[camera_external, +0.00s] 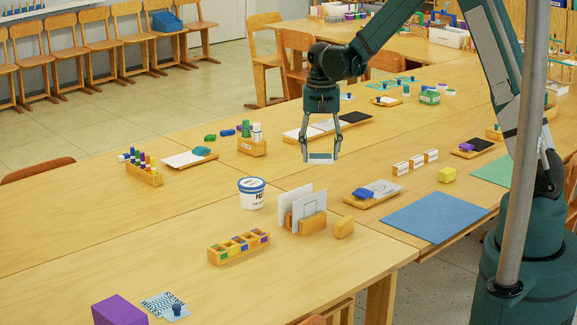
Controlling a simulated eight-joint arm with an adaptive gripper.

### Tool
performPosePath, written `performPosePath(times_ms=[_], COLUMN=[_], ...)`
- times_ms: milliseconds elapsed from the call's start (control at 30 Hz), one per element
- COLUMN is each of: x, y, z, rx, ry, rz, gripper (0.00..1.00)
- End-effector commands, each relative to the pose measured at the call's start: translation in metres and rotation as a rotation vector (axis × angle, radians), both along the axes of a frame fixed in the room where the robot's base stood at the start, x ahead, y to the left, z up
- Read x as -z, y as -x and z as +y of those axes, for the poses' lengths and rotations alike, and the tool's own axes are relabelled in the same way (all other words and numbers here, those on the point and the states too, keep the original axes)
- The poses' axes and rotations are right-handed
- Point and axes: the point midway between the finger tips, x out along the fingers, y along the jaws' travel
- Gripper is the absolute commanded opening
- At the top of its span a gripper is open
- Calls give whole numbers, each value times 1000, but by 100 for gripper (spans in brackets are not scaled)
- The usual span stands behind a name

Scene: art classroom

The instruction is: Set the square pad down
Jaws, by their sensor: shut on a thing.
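My gripper (321,154) hangs over the middle of the table, fingers pointing down. It is shut on a small flat pale pad (321,158), held level between the fingertips. The pad looks whitish with a bluish edge. It appears to be above the wooden table (290,172), with the white tub and the card holder nearer the camera. The exact height of the pad over the table cannot be told.
A white tub (252,196), a card holder (311,223), a long board (328,128) and a block with markers (252,146) stand around the gripper. A blue mat (434,216) lies at right. Bare table shows at front left.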

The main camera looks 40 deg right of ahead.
Motion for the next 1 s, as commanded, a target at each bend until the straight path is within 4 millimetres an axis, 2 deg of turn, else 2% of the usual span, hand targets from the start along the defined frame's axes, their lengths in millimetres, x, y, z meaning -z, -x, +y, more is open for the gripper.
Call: performPosePath(times_ms=[33, 500, 1000], x=[0, 0, 1], y=[-5, -33, -38], z=[15, 144, 290], rx=[-21, -198, -387], ry=[0, 0, 0], rz=[0, 0, 0], gripper=[34, 34, 34])
